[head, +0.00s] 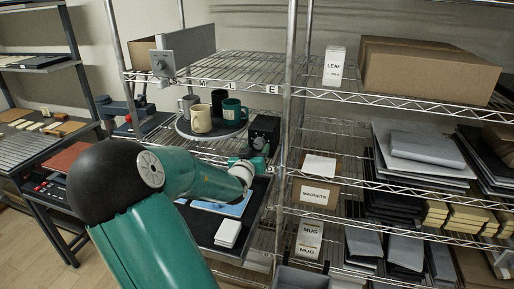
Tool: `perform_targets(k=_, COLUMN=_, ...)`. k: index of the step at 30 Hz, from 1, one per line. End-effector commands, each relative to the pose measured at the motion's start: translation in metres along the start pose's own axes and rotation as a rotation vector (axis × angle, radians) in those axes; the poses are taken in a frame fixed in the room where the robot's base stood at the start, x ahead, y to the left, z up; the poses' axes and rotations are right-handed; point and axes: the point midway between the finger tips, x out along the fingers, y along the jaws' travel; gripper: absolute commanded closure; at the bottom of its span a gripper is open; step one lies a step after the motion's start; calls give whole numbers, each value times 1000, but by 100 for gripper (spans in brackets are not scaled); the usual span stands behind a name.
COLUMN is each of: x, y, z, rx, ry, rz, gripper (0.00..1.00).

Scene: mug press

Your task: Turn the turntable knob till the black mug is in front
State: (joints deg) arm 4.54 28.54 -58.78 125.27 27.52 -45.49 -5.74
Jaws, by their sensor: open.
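A round grey turntable (186,131) stands on the shelf left of centre in the head view, with several mugs on it. The black mug (218,99) is at the back, partly hidden by the others. A cream mug (201,120) is at the front, a green mug (234,112) at the right and a grey mug (186,103) at the left. A black box with a knob (260,143) stands right of the turntable. My gripper (260,162) is open, just below and in front of the knob in the picture. Whether it touches the knob cannot be told.
Below my arm are a blue-and-white flat item (228,205) and a white stack (228,233) on a dark surface. A metal shelf post (285,120) rises right of the knob box.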

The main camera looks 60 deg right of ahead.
Motion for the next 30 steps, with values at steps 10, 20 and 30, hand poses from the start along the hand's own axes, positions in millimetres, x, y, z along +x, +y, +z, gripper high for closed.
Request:
perform_targets(k=10, x=21, y=0, z=0, rx=1, ry=-1, rz=-1, gripper=44)
perform_targets(k=20, x=21, y=0, z=0, rx=1, ry=0, rz=-1, gripper=80)
perform_targets(k=30, x=21, y=0, z=0, rx=22, ry=0, rz=-1, gripper=89)
